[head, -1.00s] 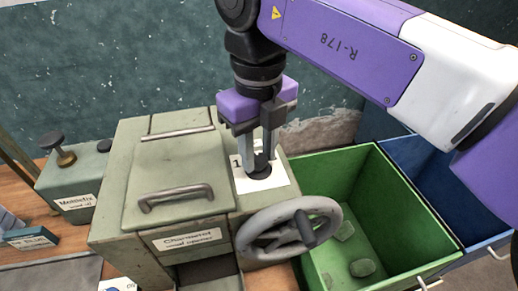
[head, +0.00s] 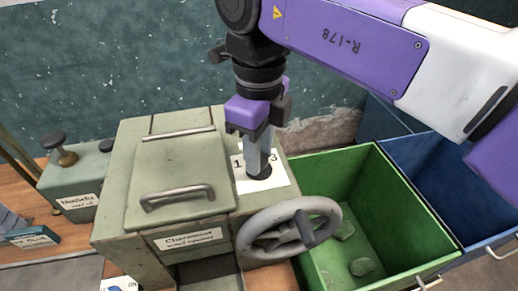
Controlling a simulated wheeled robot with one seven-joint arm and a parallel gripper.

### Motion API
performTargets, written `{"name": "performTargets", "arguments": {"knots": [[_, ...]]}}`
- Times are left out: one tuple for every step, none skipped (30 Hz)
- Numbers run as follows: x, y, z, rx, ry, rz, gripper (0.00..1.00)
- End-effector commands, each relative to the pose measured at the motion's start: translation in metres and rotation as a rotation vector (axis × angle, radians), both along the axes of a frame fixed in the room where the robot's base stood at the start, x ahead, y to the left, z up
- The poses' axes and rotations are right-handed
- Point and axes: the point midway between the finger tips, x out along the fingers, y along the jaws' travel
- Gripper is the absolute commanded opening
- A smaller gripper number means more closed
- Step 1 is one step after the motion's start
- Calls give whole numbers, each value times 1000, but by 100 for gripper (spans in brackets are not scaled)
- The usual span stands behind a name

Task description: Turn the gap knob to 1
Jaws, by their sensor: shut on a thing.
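The gap knob (head: 259,173) is a small dark round knob on a white dial card (head: 277,184) on top of the grey-green machine (head: 140,245). The numerals 1 and 3 show on the card at either side of my fingers; the rest of the scale is hidden behind them. My gripper (head: 259,168) points straight down over the card, its fingers shut on the knob. The fingers hide most of the knob, and I cannot tell where its pointer stands.
A grey handwheel (head: 290,230) is on the machine's front right. A green bin (head: 391,217) holding several grey lumps and a blue bin (head: 440,180) stand to the right.

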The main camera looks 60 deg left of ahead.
Motion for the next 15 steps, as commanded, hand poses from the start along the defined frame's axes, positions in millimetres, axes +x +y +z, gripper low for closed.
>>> {"name": "performTargets", "arguments": {"knots": [[0, 0, 1, 2, -1, 37, 0], [0, 0, 1, 1, 0, 61, 0], [0, 0, 1, 1, 0, 92, 0], [0, 0, 1, 1, 0, 115, 0], [0, 0, 1, 1, 0, 136, 0], [0, 1, 1, 1, 0, 162, 0], [0, 1, 1, 2, 0, 182, 0], [0, 1, 1, 2, 0, 200, 0], [0, 1, 1, 3, 0, 222, 0], [0, 1, 1, 3, 0, 238, 0], [0, 1, 1, 3, 0, 252, 0], [0, 1, 1, 3, 0, 270, 0], [0, 1, 1, 3, 0, 281, 0], [0, 1, 1, 3, 0, 293, 0], [0, 1, 1, 3, 0, 305, 0]]}}
